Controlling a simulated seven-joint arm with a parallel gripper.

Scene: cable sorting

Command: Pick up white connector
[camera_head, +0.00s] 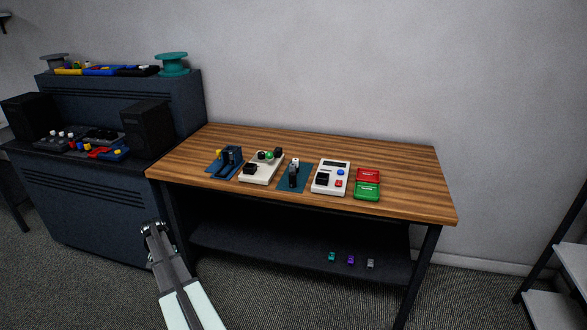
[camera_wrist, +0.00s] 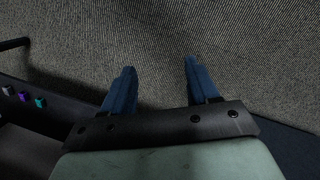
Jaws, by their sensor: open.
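Three small connectors lie in a row on the dark lower shelf. One is teal (camera_head: 332,257), one is purple (camera_head: 351,259), and the rightmost is pale grey to white (camera_head: 370,264). They also show at the left edge of the wrist view, with the pale one (camera_wrist: 7,90) outermost, then the purple (camera_wrist: 24,96) and the teal (camera_wrist: 41,102). My gripper (camera_head: 154,227) is left of the shelf, in front of the dark cabinet and well apart from the connectors. In the wrist view its two blue fingers (camera_wrist: 160,68) are spread, with only carpet between them.
The wooden tabletop (camera_head: 390,155) overhangs the lower shelf (camera_head: 260,245). It carries white device boxes, blue and teal mats, and red and green cases. A dark table leg (camera_head: 418,275) stands right of the connectors. A dark cabinet (camera_head: 85,215) is at left. Carpet in front is clear.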

